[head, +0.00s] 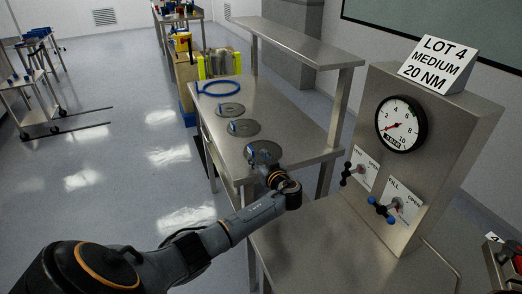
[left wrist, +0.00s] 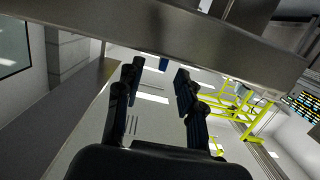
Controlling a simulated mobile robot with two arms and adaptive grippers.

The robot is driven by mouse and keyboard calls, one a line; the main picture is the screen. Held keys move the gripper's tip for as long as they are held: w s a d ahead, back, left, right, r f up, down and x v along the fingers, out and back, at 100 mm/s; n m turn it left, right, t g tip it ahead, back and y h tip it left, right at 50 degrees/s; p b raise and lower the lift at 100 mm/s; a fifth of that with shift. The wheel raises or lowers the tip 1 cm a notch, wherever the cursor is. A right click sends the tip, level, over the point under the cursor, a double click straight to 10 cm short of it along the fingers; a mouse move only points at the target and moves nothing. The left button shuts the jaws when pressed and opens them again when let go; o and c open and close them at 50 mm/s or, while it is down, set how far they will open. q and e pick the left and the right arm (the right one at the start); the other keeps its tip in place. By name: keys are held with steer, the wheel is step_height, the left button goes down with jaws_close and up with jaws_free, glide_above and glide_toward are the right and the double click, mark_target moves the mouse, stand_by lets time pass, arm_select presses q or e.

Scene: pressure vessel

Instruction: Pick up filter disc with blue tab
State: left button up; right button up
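Three flat grey filter discs with small upright blue tabs lie in a row on the steel bench in the head view: a far disc (head: 230,111), a middle disc (head: 243,129) and a near disc (head: 265,150). My left gripper (head: 263,163) is at the near disc and partly covers it. In the left wrist view my left gripper (left wrist: 157,78) has its two dark fingers apart. A small blue piece (left wrist: 163,64), perhaps a tab, shows between the fingertips, with no visible contact. My right gripper is not in view.
A blue ring (head: 216,88) lies on the bench (head: 208,126) beyond the discs. A raised shelf (head: 290,42) runs along the bench's right side. A gauge panel (head: 420,150) with valve handles stands to the right. Open floor lies to the left.

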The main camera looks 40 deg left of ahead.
mark_target(253, 152)
arm_select(q)
steer(key=shift+x, duration=0.85)
steer(key=shift+w+a+r+p, duration=0.1)
steer(key=shift+a+p, duration=0.25)
steer(key=shift+a, duration=0.1)
steer(key=x, duration=0.3)
steer(key=shift+a+p, duration=0.2)
steer(key=shift+p, duration=0.2)
steer(key=shift+w+a, duration=0.15)
steer(key=shift+a, duration=0.3)
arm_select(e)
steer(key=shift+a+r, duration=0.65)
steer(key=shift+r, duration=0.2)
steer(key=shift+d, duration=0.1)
arm_select(q)
jaws_close()
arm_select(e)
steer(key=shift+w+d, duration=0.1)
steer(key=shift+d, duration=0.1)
